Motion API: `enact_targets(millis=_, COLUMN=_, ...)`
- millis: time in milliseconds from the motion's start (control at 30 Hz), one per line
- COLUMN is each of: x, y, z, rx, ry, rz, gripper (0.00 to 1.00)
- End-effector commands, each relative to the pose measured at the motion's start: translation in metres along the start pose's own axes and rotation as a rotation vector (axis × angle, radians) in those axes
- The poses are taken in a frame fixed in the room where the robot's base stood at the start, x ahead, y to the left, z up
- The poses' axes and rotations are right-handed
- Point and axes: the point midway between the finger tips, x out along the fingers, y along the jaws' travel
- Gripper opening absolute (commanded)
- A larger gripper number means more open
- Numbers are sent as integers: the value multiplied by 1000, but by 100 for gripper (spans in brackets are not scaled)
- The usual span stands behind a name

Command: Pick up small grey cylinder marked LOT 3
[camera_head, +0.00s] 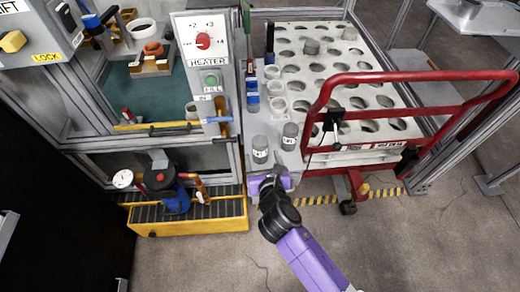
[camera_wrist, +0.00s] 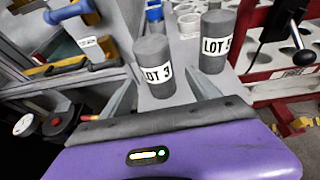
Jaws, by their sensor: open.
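The small grey cylinder marked LOT 3 (camera_wrist: 156,68) stands upright on a narrow grey shelf (camera_wrist: 190,92) in the wrist view. In the head view it is the left one of two grey cylinders (camera_head: 260,150) at the shelf's front. My gripper (camera_wrist: 160,95) is open, its two fingers pointing at the LOT 3 cylinder, one to each side of its lower part. I cannot tell whether they touch it. In the head view my purple gripper (camera_head: 270,181) is just in front of the shelf's edge.
A second grey cylinder, its label starting LOT (camera_wrist: 214,42), stands close to the right. Blue-and-white containers (camera_head: 252,95) and white cups (camera_head: 274,88) stand behind. A red-railed cart (camera_head: 345,155) is at right, and a heater cabinet (camera_head: 205,60) at left.

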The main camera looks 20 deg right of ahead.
Motion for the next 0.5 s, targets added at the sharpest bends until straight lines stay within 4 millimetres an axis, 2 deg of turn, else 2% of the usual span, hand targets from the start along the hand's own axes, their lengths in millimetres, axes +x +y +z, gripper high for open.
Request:
enact_targets(millis=233, x=36, y=2, z=4, rx=2, ry=-1, rz=0, gripper=71)
enact_targets(millis=500, x=44, y=2, z=5, rx=2, ry=0, rz=1, gripper=71)
